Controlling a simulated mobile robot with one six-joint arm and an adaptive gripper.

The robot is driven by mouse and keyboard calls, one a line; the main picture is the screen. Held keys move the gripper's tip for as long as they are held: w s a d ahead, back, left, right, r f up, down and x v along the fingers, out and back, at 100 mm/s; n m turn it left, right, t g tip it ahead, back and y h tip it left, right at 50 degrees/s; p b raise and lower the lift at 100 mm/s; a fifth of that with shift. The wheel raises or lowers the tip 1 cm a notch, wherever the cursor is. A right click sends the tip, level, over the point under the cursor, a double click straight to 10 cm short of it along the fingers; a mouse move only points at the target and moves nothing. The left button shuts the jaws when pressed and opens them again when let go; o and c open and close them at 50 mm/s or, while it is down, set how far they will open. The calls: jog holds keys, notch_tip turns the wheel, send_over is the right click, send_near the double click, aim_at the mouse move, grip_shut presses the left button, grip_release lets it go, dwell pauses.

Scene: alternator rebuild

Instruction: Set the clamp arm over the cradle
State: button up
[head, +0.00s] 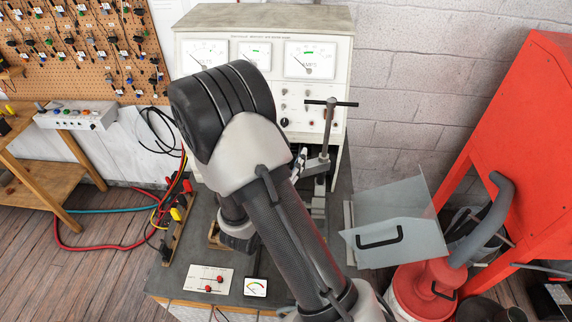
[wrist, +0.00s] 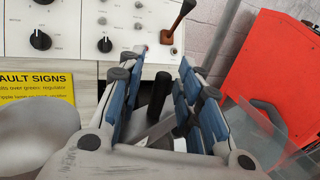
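The clamp stands on the bench in the head view, with a dark T-handle (head: 331,103) on top of a grey upright screw and a grey clamp arm (head: 314,167) below. My gripper shows only as a small piece of finger beside the clamp in the head view; my arm hides the rest. In the wrist view my gripper (wrist: 163,95) is open, its blue-padded fingers apart. A dark upright grip (wrist: 157,95) and a grey metal bar (wrist: 160,132) show between and beyond the fingers; I cannot tell whether they touch. The cradle is hidden behind my arm.
A test bench cabinet (head: 262,20) with meters stands behind the clamp. A clear shield with a black handle (head: 379,238) is at right, next to a red machine (head: 530,150). Cables lie at left.

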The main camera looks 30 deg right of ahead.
jog(key=v, duration=1.1)
jog(key=shift+s+a, duration=0.2)
jog(key=shift+a, duration=0.15)
